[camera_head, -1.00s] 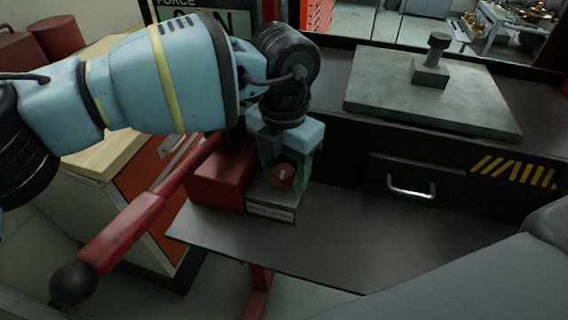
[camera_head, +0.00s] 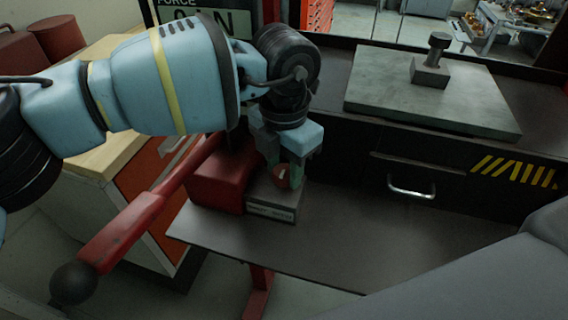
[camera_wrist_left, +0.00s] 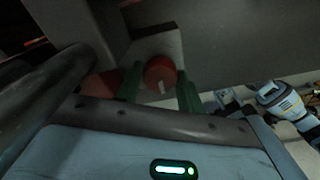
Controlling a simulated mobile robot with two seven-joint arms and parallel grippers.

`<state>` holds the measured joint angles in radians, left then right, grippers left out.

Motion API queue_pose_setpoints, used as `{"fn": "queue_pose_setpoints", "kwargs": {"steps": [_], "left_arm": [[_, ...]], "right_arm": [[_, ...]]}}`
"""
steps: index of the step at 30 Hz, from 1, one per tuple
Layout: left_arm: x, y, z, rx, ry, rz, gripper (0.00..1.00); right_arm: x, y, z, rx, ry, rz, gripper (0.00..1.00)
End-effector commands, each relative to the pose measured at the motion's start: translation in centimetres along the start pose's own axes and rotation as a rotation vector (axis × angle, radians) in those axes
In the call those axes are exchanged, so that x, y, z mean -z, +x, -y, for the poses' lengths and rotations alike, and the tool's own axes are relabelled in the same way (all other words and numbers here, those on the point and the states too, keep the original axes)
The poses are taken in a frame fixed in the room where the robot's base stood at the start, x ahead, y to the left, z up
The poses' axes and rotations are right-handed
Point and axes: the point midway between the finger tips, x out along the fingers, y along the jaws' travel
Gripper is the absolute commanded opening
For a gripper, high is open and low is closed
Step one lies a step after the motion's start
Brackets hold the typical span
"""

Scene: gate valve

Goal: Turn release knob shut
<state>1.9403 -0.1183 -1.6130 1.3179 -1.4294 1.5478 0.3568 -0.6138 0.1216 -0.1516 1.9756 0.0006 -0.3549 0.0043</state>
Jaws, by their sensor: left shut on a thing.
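The release knob (camera_head: 283,176) is a small red round knob with a white pointer mark, on a grey labelled block (camera_head: 272,206) at the front of the bench. My left gripper (camera_head: 284,172) comes down over the block with its green fingers at the knob's sides, shut on it. In the left wrist view the red knob (camera_wrist_left: 160,72) shows between the two green fingers, its white mark pointing toward the bottom of the picture. My right gripper is not in view.
A red housing (camera_head: 217,184) with a long red lever (camera_head: 135,222) ending in a black ball stands left of the block. A grey plate (camera_head: 430,100) with a metal post lies on the bench at right. A drawer handle (camera_head: 411,190) sticks out below it. The shelf right of the block is clear.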

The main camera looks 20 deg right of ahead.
Motion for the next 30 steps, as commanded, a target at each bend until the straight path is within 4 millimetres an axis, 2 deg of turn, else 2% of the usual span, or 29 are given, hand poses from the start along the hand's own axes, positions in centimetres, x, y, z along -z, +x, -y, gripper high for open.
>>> {"fn": "queue_pose_setpoints", "kwargs": {"steps": [7,8,13,23,30], "left_arm": [[0.0,0.0,0.0,-0.001,0.007,0.0,0.15],[0.0,0.0,0.0,-0.001,0.007,0.0,0.39],[0.0,0.0,0.0,-0.001,0.007,0.0,0.59],[0.0,-0.4,0.0,-0.001,0.006,0.001,0.59],[-0.1,-3.6,0.0,-0.002,0.005,0.003,0.59]], "right_arm": [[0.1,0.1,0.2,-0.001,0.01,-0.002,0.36],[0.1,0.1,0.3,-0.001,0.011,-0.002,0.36],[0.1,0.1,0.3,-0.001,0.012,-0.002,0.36],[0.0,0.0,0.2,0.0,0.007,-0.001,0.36],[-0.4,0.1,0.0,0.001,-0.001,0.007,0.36]]}}
